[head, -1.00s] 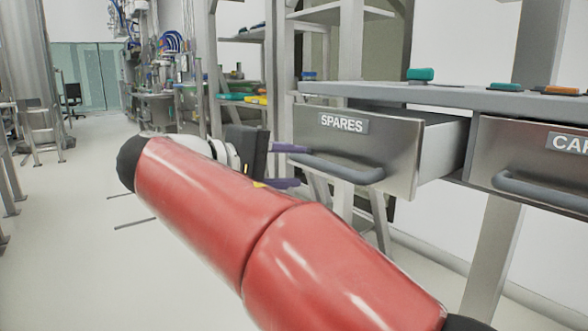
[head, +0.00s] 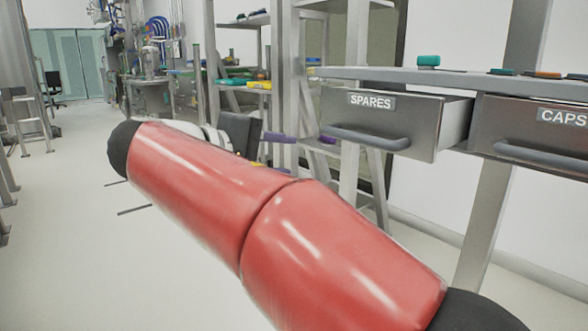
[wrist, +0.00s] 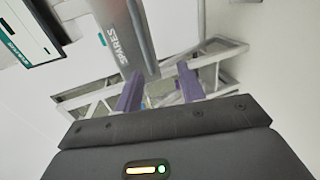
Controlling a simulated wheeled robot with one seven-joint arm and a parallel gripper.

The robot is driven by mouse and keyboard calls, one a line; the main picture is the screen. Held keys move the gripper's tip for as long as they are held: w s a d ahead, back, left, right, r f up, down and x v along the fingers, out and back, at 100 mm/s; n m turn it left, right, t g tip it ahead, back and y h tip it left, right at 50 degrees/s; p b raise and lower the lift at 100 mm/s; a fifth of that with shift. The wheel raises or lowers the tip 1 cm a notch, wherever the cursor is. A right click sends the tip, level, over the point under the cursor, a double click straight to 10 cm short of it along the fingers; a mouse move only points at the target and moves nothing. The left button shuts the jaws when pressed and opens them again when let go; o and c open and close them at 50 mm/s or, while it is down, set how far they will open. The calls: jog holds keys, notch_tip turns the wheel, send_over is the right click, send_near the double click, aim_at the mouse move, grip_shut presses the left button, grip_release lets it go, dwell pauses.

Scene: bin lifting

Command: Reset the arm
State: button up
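My gripper (head: 302,139) is to the left of the SPARES drawer (head: 378,124) in the head view. In the wrist view, its two purple fingers (wrist: 160,82) stand apart with nothing between them. The SPARES drawer stands pulled out from under the bench; its grey handle (head: 366,139) is just right of the fingers. The drawer also shows in the wrist view (wrist: 128,35), beyond the left finger. My red arm crosses the lower middle of the head view and hides part of the wrist.
The CAPS drawer (head: 530,130) is to the right, beneath the bench top (head: 450,79), which carries small teal and orange items. A stepladder (head: 365,172) stands behind the gripper. Shelves (head: 243,88) stand further back. Open floor (head: 75,240) lies at left.

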jog(key=s+d+f+m+g+y+p, duration=0.1)
jog(key=s+d+f+g+y+p, duration=0.15)
jog(key=d+f, duration=0.4)
jog(key=s+d+f+m+g+y+p, duration=0.1)
jog(key=s+d+f+g+y+p, duration=0.2)
jog(key=d, duration=0.7)
jog(key=s+f+m+y+p, duration=0.1)
jog(key=s+f+m+y, duration=0.2)
jog(key=s+f, duration=0.2)
jog(key=s+d+f+m+t+y+p, duration=0.1)
jog(key=s+f+m+y, duration=0.2)
jog(key=s, duration=0.6)
notch_tip(320, 180, down, 2)
jog(key=shift+s+d+f, duration=0.1)
jog(key=shift+s+d, duration=0.2)
